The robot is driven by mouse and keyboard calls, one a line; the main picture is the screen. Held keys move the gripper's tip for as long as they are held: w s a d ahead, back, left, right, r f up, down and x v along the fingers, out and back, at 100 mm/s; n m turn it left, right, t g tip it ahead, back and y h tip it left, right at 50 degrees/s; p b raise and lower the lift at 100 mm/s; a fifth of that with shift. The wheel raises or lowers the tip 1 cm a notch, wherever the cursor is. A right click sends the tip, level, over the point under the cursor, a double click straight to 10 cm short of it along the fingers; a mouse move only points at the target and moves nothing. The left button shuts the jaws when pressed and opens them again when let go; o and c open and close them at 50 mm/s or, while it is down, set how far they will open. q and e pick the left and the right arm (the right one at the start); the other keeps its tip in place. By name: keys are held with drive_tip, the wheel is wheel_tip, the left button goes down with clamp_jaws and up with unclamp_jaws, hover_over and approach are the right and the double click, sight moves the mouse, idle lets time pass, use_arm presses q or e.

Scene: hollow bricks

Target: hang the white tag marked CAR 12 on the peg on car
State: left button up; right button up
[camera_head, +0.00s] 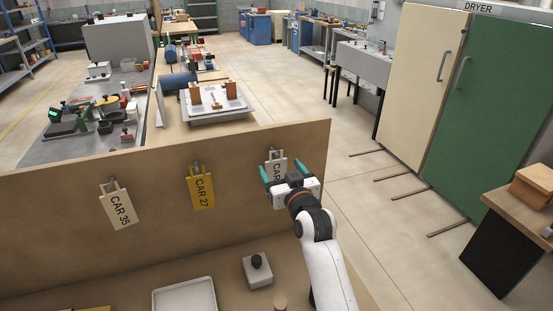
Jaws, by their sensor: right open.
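A white tag (275,165) hangs on the upright brown board at its right part. Only "CAR" shows on it; its number is hidden behind my right gripper. My right gripper (293,170) is open, with its teal fingertips apart at the tag, one on its left and one to its right. I cannot tell whether they touch it. A cream tag marked CAR 35 (118,207) and a yellow tag marked CAR 27 (202,188) hang on pegs farther left. I cannot make out a peg on a car. My left gripper is out of view.
The brown board (240,155) stands above a bench with a white tray (184,296) and a grey block with a dark knob (257,270). Behind it, a pale slab (205,113) carries brown bricks. A green dryer door (490,110) stands right. Floor between is open.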

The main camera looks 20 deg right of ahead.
sight(276, 160)
drive_tip(key=w, duration=0.3)
drive_tip(key=shift+w+r+p, duration=0.1)
drive_tip(key=shift+w+p, duration=0.2)
drive_tip(key=shift+w, duration=0.4)
drive_tip(key=c, duration=1.1)
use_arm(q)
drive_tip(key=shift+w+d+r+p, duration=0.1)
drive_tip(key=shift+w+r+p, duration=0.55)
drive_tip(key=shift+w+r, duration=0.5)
use_arm(e)
drive_tip(key=shift+r, duration=0.4)
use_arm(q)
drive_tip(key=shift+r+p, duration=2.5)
use_arm(e)
drive_tip(key=shift+s+d+r, duration=0.1)
drive_tip(key=shift+s+r, duration=0.1)
drive_tip(key=shift+s, duration=1.7)
drive_tip(key=shift+s+r, duration=0.2)
drive_tip(key=shift+s, duration=1.7)
